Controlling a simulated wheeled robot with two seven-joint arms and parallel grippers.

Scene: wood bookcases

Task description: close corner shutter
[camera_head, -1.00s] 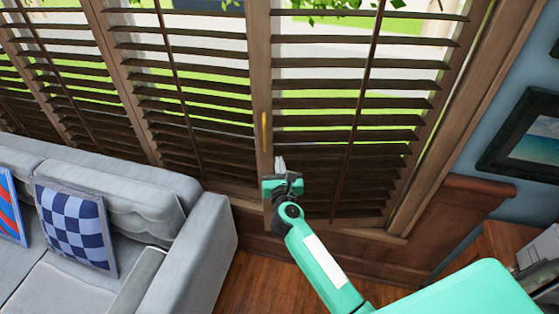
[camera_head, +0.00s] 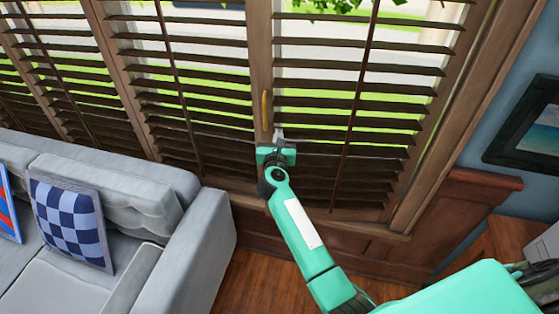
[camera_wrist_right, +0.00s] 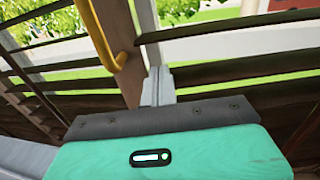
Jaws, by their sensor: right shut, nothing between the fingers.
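The corner shutter (camera_head: 395,124) is the rightmost brown slatted panel in the head view, beside the blue wall. Its slats also show in the right wrist view (camera_wrist_right: 260,68). A yellow handle (camera_head: 265,110) stands upright on the brown frame post at its left edge; it also shows in the right wrist view (camera_wrist_right: 100,35). My right gripper (camera_head: 279,134) is shut and empty, just below and right of the handle, close to the shutter's left edge. I cannot tell whether its fingertips touch the shutter. My left gripper is not in view.
A grey sofa (camera_head: 110,178) with a checkered cushion (camera_head: 68,222) stands at the left. More shutters (camera_head: 195,85) run along the window to the left. A framed picture (camera_head: 540,135) hangs on the right wall. Bare wooden floor (camera_head: 245,285) shows below.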

